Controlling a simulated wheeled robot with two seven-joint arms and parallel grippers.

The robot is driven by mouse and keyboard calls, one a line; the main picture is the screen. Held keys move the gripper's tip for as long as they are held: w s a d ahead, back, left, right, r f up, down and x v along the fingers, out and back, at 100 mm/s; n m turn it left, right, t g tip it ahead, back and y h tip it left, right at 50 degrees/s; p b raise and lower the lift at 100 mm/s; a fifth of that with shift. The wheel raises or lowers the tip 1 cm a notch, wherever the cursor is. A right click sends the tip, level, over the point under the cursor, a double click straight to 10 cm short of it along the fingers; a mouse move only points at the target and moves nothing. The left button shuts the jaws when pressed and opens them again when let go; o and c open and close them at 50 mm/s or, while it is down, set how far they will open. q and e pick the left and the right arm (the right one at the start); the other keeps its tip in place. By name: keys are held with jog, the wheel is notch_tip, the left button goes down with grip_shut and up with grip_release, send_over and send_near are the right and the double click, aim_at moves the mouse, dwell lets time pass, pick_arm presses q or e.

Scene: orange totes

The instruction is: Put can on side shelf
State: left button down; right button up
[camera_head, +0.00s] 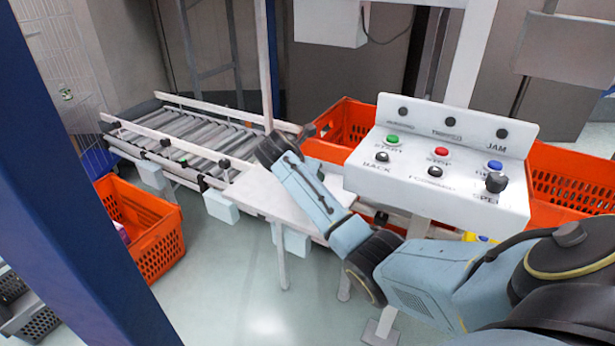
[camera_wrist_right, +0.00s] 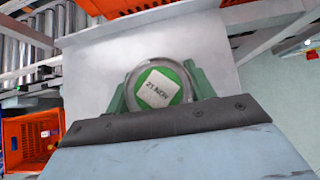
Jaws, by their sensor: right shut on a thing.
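The can (camera_wrist_right: 146,98) shows end-on in the right wrist view, with a round metal rim and a green top bearing a white printed label. My right gripper (camera_wrist_right: 159,86) is shut on it, one green finger on each side. The white side shelf (camera_wrist_right: 95,72) lies behind the can; I cannot tell whether the can touches it. In the head view my right arm reaches left over the side shelf (camera_head: 251,193); the gripper and can are hidden behind the wrist. My left gripper is not in view.
A roller conveyor (camera_head: 190,132) runs beside the shelf on the left. Orange totes stand at the lower left (camera_head: 160,243), behind the control panel (camera_head: 345,122) and at the right. The button panel (camera_head: 430,190) stands right of the shelf. A blue post (camera_head: 60,170) crosses the left foreground.

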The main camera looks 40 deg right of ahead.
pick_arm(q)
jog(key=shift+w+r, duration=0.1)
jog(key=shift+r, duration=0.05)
pick_arm(e)
jog(key=shift+f, duration=0.1)
jog(key=o, duration=1.2)
jog(key=shift+f, duration=0.1)
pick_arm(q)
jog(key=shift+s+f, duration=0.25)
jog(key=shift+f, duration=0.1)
